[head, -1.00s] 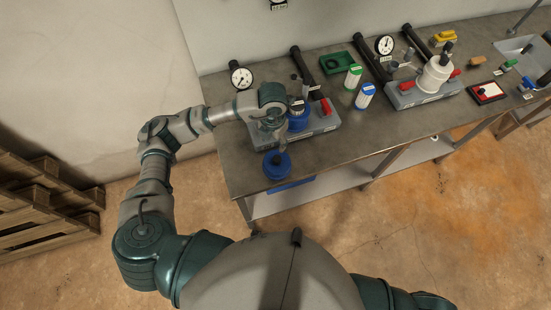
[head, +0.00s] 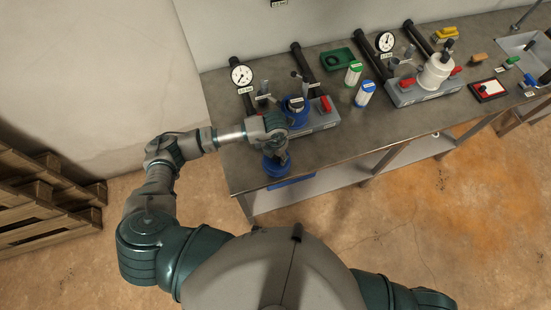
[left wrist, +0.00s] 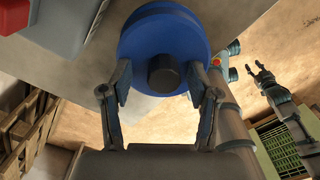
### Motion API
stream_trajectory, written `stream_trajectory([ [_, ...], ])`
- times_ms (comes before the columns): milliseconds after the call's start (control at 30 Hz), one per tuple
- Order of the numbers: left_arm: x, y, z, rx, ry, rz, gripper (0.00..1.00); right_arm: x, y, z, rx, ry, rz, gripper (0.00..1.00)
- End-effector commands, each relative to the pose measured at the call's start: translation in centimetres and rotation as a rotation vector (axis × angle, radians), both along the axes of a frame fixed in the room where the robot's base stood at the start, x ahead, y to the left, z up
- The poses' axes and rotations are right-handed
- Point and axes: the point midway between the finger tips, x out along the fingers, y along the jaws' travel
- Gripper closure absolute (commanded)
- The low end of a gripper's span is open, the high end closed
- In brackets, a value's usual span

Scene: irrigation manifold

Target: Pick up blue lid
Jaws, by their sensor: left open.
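The blue lid (head: 276,168) lies at the front left edge of the bench, partly covered by my left gripper in the head view. In the left wrist view the lid (left wrist: 165,28) is a round blue disc with a dark knob (left wrist: 164,72) facing the camera. My left gripper (head: 276,152) is above the lid. In the left wrist view my left gripper (left wrist: 158,82) is open, with one finger on each side of the knob and gaps between. My right gripper (left wrist: 262,72) shows at the right of the left wrist view, fingers apart and empty.
Behind the lid stands the left manifold (head: 320,118) with a blue housing (head: 294,114) and red handle. Blue-labelled (head: 365,93) and green-labelled (head: 353,73) cartridges stand to its right. A gauge (head: 241,75) is at the back left. The bench front between manifolds is clear.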

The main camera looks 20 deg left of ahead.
Motion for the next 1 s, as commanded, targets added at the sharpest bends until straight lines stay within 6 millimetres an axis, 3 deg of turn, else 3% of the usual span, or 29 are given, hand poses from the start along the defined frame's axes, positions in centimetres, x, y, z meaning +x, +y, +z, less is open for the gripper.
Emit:
stream_trajectory([
  [67,0.0,-0.1,0.0,0.0,0.0,0.0,0.39,0.1,0.4,0.0,0.004,-0.001,0.0,0.6],
  [100,0.0,-0.1,0.0,0.0,0.0,0.0,0.44,0.1,0.4,0.0,0.004,-0.002,0.001,0.6],
  [333,0.0,0.0,0.0,-0.001,0.0,0.0,1.0,0.6,-0.3,0.0,-0.004,-0.007,0.004,0.6],
  [733,0.1,0.0,0.5,-0.001,-0.001,0.0,1.0,0.7,-0.8,0.0,-0.009,-0.009,0.002,0.6],
  [1000,0.1,0.0,3.6,-0.002,-0.005,-0.002,1.0,0.7,-0.8,-0.4,-0.009,-0.008,0.002,0.6],
])
